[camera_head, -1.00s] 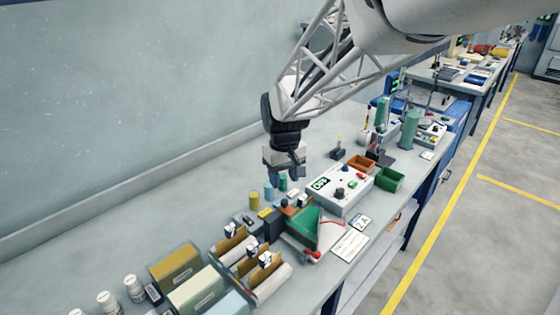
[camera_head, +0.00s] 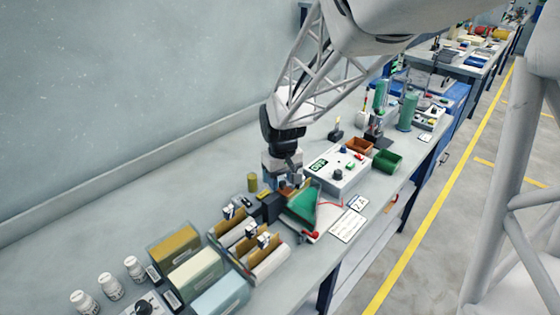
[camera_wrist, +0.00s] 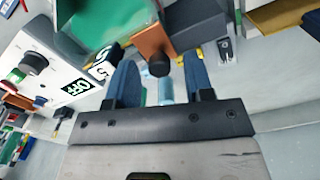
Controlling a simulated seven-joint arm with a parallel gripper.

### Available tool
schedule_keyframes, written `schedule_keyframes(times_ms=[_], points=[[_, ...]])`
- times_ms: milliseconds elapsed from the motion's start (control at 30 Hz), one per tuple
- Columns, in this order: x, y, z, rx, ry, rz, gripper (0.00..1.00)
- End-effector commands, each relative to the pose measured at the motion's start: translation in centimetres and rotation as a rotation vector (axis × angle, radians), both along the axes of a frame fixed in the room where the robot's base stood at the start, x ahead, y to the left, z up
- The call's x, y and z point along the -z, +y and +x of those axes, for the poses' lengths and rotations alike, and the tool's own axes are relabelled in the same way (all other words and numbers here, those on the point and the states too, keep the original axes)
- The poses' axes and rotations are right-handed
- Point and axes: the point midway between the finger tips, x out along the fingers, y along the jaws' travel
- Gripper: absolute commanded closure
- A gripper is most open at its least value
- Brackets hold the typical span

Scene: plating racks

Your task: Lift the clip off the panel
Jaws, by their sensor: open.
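A green panel (camera_head: 303,205) leans in a white holder on the bench; its corner shows in the wrist view (camera_wrist: 100,18). A brown block (camera_wrist: 153,38) with a round black knob (camera_wrist: 159,66) stands at the panel's edge. A red piece (camera_head: 314,235) with a thin red wire sits at the panel's low front end. I cannot tell for sure which of these is the clip. My gripper (camera_head: 288,182) is low over the panel's back end. In the wrist view its blue fingers (camera_wrist: 160,74) are open, either side of the knob, apparently not touching it. The head view hides the contact area.
A white control box (camera_head: 338,173) reading OFF stands right of my gripper. Brown (camera_head: 358,147) and green (camera_head: 387,161) bins are behind it. A dark block (camera_head: 271,206) and a divided rack (camera_head: 262,262) stand left of the panel. Bare bench lies toward the wall.

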Motion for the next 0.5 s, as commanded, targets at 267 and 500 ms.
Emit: schedule_keyframes(times_ms=[267, 500], points=[[0.55, 0.00, 0.02, 0.000, -0.002, 0.001, 0.52], [0.54, 0.00, 0.01, 0.000, -0.001, 0.000, 0.68]])
